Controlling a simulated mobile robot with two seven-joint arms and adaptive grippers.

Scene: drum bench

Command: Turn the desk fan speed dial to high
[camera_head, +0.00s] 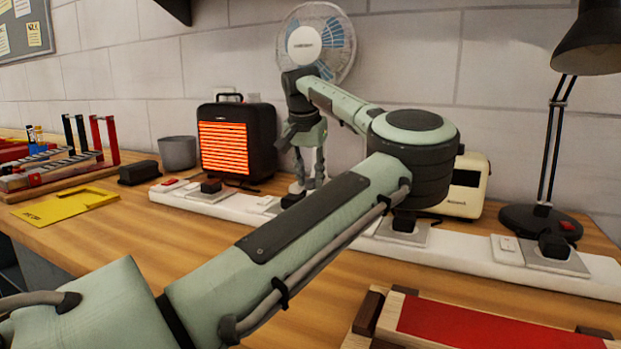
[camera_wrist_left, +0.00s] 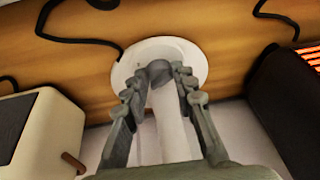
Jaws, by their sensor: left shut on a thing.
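The desk fan (camera_head: 335,45) stands at the back against the wall, its blue-and-white head above my left arm. In the left wrist view its round white base (camera_wrist_left: 198,60) rests on the wooden bench, with a white stem rising from it. A grey rounded knob (camera_wrist_left: 159,69), apparently the speed dial, sits at the base between the fingertips. My left gripper (camera_head: 309,183) points down at the fan base and is shut on this dial; the fingers (camera_wrist_left: 156,82) lie on both sides of it. Any dial markings cannot be read. My right gripper is out of view.
A glowing heater (camera_head: 262,135) stands left of the fan, and a cream appliance (camera_head: 465,190) stands right. A long white power strip (camera_head: 465,262) with switches and plugs runs in front. A black lamp (camera_head: 540,220) stands at right. Cables lie on the bench.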

